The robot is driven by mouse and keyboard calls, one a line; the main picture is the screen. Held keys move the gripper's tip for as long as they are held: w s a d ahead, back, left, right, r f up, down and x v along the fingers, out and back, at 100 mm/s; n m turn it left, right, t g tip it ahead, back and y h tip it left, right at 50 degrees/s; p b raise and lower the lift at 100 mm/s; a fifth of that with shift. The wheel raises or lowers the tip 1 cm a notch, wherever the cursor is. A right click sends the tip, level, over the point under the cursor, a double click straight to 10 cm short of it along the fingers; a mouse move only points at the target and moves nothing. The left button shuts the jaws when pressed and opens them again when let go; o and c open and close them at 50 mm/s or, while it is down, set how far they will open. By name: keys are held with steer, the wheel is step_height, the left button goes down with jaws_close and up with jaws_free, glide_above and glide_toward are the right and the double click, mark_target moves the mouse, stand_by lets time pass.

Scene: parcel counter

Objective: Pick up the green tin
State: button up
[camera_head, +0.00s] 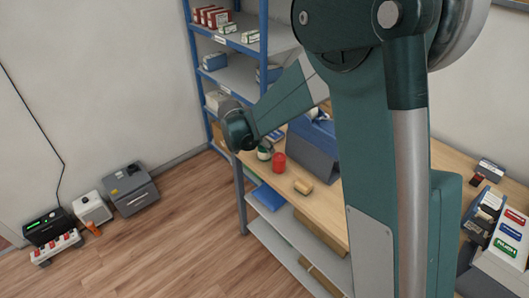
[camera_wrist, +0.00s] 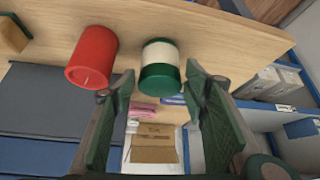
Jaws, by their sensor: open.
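The green tin with a white band (camera_wrist: 161,54) stands near the edge of the wooden counter in the wrist view. It also shows small in the head view (camera_head: 264,154), just below my wrist. My gripper (camera_wrist: 156,84) is open and empty, with one finger on either side of the tin's near end in the wrist view. I cannot tell whether either finger touches it. In the head view the fingers are too small and partly covered to make out.
A red tin (camera_wrist: 92,58) stands close beside the green tin, on the left in the wrist view. A tan block (camera_head: 303,187) lies on the counter (camera_head: 325,207). A blue-grey case (camera_head: 312,155) stands behind the red tin. Blue shelving (camera_head: 186,45) rises beyond the counter.

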steer(key=shift+x, duration=1.3)
steer(key=c, duration=0.8)
